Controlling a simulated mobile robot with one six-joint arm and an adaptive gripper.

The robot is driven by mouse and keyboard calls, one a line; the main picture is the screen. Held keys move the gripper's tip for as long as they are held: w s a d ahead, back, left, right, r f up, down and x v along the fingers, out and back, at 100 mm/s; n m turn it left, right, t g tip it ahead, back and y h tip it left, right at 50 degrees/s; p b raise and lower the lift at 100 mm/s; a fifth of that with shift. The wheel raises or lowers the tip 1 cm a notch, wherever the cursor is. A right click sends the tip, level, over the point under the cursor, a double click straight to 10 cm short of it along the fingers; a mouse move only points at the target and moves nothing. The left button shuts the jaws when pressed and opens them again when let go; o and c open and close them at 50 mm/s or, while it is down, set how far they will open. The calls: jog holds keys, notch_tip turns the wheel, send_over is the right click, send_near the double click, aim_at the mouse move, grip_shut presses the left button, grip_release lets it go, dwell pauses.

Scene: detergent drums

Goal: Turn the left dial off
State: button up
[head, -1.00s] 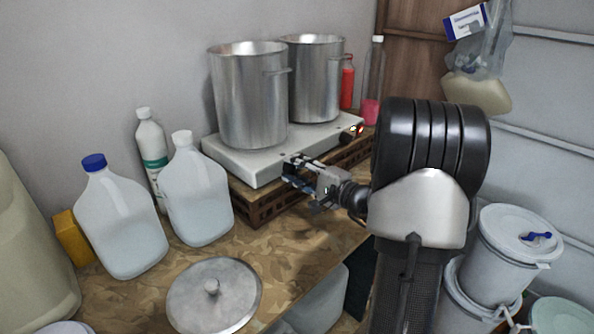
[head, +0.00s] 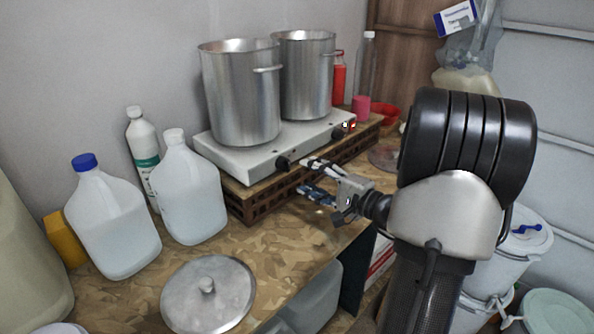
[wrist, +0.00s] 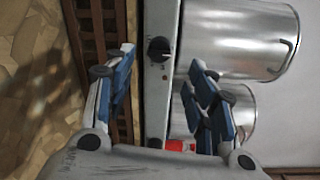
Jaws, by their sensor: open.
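The left dial (head: 283,162) is a black knob on the front face of the white two-plate cooker (head: 236,160). In the wrist view the left dial (wrist: 158,49) shows ahead, between my two fingers in the picture. Its pointer setting is too small to read, and no glow shows beside it. My gripper (head: 306,176) is open and empty, just in front of the cooker and to the right of the dial, apart from it. The wrist view shows my gripper's blue-padded fingers (wrist: 160,72) spread wide. The right dial (head: 338,133) has glowing lights (head: 349,125) near it.
Two steel pots (head: 241,95) (head: 305,80) stand on the cooker, which rests on a brown slatted crate (head: 250,203). A metal lid (head: 208,294) lies on the counter. A red bottle (head: 338,82) stands behind.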

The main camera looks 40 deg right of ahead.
jog(key=shift+s+d+r, duration=0.1)
jog(key=shift+s+d, duration=0.05)
jog(key=shift+s, duration=1.9)
